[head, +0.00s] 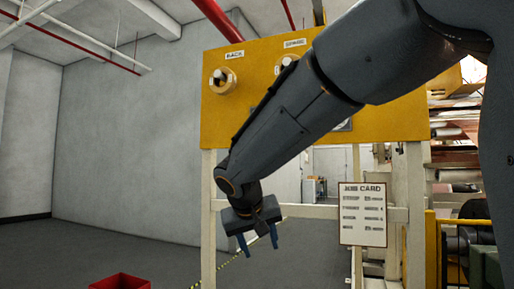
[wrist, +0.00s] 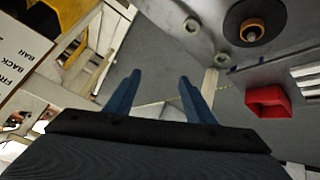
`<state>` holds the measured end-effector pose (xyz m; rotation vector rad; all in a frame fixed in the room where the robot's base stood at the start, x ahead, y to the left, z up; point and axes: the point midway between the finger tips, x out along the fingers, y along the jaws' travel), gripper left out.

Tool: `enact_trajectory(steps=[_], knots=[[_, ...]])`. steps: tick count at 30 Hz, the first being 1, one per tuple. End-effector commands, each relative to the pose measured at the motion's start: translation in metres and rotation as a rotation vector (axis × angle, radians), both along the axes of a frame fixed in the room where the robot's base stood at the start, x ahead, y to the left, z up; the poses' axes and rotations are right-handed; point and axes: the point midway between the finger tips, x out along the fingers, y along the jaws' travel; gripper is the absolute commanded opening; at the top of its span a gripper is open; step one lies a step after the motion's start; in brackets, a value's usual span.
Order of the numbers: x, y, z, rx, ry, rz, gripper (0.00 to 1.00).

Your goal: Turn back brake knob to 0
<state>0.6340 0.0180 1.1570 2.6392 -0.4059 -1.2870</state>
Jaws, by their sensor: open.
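The back brake knob (head: 222,80) is a round pale dial with a dark grip bar, on the left of the yellow panel (head: 232,125) under a BACK label (head: 235,55). Its setting is too small to read. A second knob (head: 288,64) to its right is partly hidden by my arm. My gripper (head: 259,247) hangs well below the panel, pointing down, apart from both knobs. In the wrist view its two blue fingers (wrist: 158,90) are spread with nothing between them. The knobs cannot be made out in the wrist view.
A white JOB CARD sign (head: 363,214) hangs on the pale frame (head: 208,215) below the panel. A red bin (head: 120,281) stands on the floor at lower left, also in the wrist view (wrist: 269,101). Machinery with rolls fills the right.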

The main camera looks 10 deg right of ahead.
Motion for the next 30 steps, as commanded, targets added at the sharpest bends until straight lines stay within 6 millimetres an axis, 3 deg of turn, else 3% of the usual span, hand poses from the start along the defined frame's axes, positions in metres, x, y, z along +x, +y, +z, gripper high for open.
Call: enact_trajectory(steps=[1,5,6,9,13,15,18,23,30], knots=[[0.024,0.008,0.030,-0.017,-0.104,-0.019,0.49],[0.055,0.019,0.135,-0.034,-0.389,-0.108,0.49],[0.058,0.022,0.167,-0.028,-0.476,-0.136,0.49],[0.055,0.025,0.238,-0.002,-0.676,-0.200,0.49],[0.041,0.024,0.305,0.040,-0.866,-0.263,0.49],[0.034,0.022,0.327,0.058,-0.930,-0.286,0.49],[0.029,0.020,0.343,0.072,-0.977,-0.302,0.49],[0.041,0.010,0.348,0.072,-0.987,-0.307,0.49],[0.072,-0.010,0.347,0.072,-0.984,-0.309,0.49]])
